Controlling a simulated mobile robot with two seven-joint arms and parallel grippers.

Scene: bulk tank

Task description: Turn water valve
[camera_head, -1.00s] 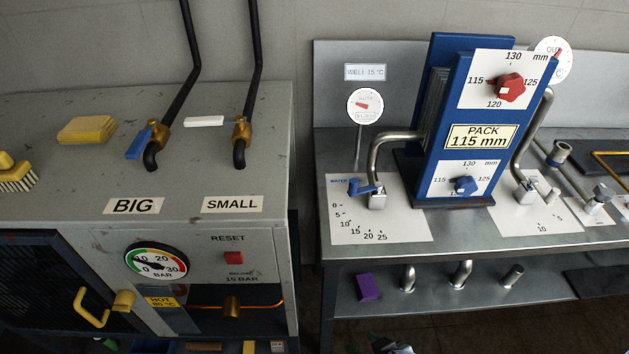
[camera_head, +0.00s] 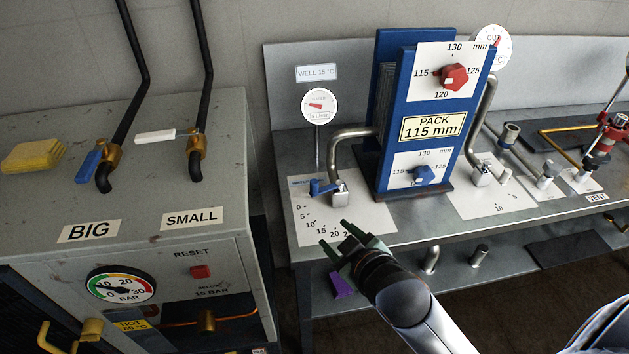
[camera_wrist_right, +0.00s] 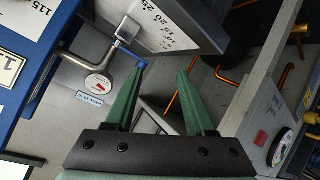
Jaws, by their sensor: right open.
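The water valve has a blue lever (camera_head: 323,187) beside a bent steel pipe, over a white dial plate (camera_head: 353,222) marked 0 to 25. In the right wrist view the blue lever (camera_wrist_right: 137,52) shows just beyond the fingertip on the left. My right gripper (camera_head: 334,247) has green fingers and is open and empty. It is in front of the plate's near edge, apart from the lever. Its spread fingers (camera_wrist_right: 161,70) fill the middle of the right wrist view. My left gripper is not in view.
The blue plate pack (camera_head: 432,125) with red and blue knobs stands right of the valve. A round flow gauge (camera_head: 318,105) stands behind the lever. The grey machine (camera_head: 130,210) with BIG and SMALL valves is at left. A purple block (camera_head: 341,285) is on the lower shelf.

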